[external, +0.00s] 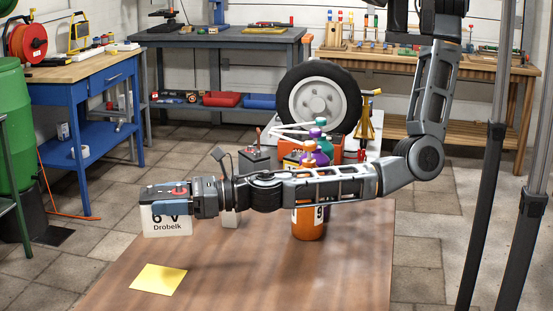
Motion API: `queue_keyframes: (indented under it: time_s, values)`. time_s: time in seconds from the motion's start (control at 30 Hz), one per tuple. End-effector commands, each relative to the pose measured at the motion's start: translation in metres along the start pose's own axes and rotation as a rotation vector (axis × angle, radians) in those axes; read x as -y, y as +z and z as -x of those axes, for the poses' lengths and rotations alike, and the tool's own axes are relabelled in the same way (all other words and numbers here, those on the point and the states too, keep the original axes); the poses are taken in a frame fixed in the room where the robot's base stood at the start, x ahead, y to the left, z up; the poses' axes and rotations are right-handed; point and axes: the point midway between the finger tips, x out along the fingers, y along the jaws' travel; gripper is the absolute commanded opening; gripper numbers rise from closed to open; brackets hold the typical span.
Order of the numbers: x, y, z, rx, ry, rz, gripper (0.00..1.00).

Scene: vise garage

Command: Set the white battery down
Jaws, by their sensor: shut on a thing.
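A white battery (167,222) with "6 V" and "Drobelk" on its front and a red terminal on top is held at the end of my arm. My gripper (182,193) is shut on it near its top. The battery hangs upright above the left edge of a brown table (300,280) in the external view. It looks clear of the tabletop, though the exact gap cannot be told. My gripper covers part of the battery's top.
A yellow square (158,279) lies on the table below the battery. Orange (309,225) and purple bottles stand behind my forearm, with a dark battery (258,159) further back. The table's front middle and right are clear. A blue workbench (88,85) stands at left.

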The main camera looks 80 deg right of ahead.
Motion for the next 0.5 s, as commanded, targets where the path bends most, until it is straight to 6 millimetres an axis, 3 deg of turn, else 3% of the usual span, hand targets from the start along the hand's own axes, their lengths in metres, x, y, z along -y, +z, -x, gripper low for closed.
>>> queue_keyframes:
  time_s: [0.37, 0.5]
  values:
    - [0.002, -0.021, -0.001, 0.001, -0.004, 0.002, 0.0]
    - [0.0, -0.047, 0.0, 0.002, -0.003, 0.0, 0.0]
